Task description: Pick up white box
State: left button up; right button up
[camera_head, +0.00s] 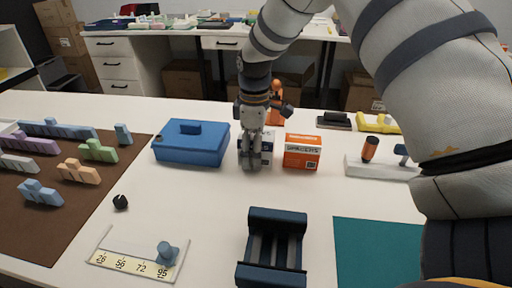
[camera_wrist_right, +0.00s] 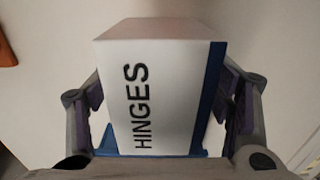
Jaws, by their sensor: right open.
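The white box (camera_head: 266,146) stands on the white table, between a blue lidded box and an orange box. In the right wrist view the white box (camera_wrist_right: 160,90) shows the word HINGES and a blue side, and fills the space between the fingers. My right gripper (camera_head: 251,163) points down at the white box and covers much of it in the head view. In the wrist view its fingers (camera_wrist_right: 165,105) are open, one on each side of the box. My left gripper is not in view.
The blue lidded box (camera_head: 190,143) is close on the left and the orange box (camera_head: 302,152) close on the right. A dark blue cradle (camera_head: 272,247), a numbered plate (camera_head: 135,256) and a teal mat (camera_head: 378,252) lie nearer. A brown mat (camera_head: 60,215) holds several blocks.

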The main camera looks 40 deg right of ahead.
jog(key=shift+r, duration=0.1)
jog(key=c, duration=1.3)
notch_tip(320, 180, up, 3)
jog(key=shift+w, duration=0.1)
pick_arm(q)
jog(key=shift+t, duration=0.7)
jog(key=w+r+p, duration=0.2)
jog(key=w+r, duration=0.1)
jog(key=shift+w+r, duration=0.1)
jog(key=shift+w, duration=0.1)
pick_arm(e)
jog(key=s+a+r, duration=0.6)
jog(key=s, duration=0.1)
jog(key=s+a+r, duration=0.3)
jog(key=r, duration=0.1)
jog(key=shift+s+a, duration=0.2)
jog(key=shift+s, duration=0.15)
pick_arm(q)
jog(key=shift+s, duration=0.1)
pick_arm(e)
jog(key=shift+w+f, duration=0.1)
